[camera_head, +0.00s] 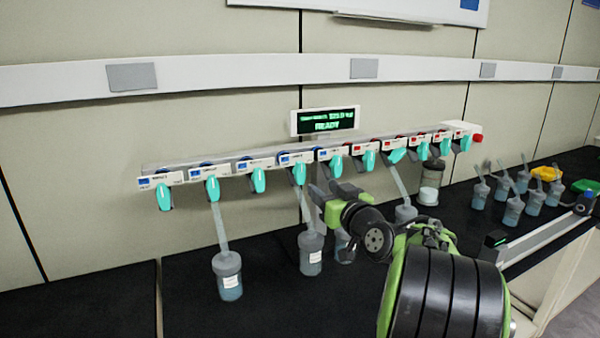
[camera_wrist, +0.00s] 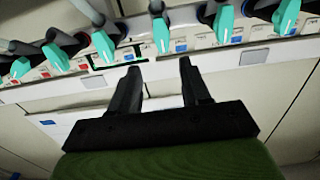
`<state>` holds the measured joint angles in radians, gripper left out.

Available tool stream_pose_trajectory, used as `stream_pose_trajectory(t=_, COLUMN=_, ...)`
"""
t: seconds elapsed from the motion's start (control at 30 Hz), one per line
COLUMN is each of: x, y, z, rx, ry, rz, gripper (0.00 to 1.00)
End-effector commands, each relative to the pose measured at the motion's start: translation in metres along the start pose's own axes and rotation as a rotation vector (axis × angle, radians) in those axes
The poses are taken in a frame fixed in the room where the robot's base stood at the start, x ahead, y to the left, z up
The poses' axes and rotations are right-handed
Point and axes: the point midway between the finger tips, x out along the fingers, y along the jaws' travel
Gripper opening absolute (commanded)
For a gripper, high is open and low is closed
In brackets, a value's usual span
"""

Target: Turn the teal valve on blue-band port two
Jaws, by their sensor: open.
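A row of teal valves hangs from a white manifold (camera_head: 225,172) on the wall. Blue-marked ports fill the left part of the row and red-marked ones the right. Port numbers are too small to read, so I cannot tell which is port two. The blue-band valve (camera_head: 299,172) fourth from the left has its handle hanging down, above a tube and flask. My gripper (camera_head: 325,190) is in front of the manifold, right of and below that valve. In the wrist view my gripper (camera_wrist: 160,66) is open and empty, a teal handle (camera_wrist: 161,35) beyond the gap between its fingers.
A display (camera_head: 325,121) reading READY stands above the row. Several flasks (camera_head: 513,210) and a yellow tray (camera_head: 546,174) are at the right.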

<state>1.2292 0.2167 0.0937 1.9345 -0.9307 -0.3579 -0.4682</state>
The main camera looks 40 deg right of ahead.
Motion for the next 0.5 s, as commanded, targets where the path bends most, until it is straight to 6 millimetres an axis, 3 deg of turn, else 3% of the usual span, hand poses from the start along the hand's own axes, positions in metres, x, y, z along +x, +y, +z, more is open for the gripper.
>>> stream_pose_trajectory(t=0.3, x=0.080, y=-0.002, z=-0.002, rx=0.001, ry=0.000, rz=-0.005, gripper=0.47)
stream_pose_trajectory(t=0.5, x=0.105, y=-0.001, z=-0.001, rx=0.001, ry=-0.002, rz=-0.002, gripper=0.47)
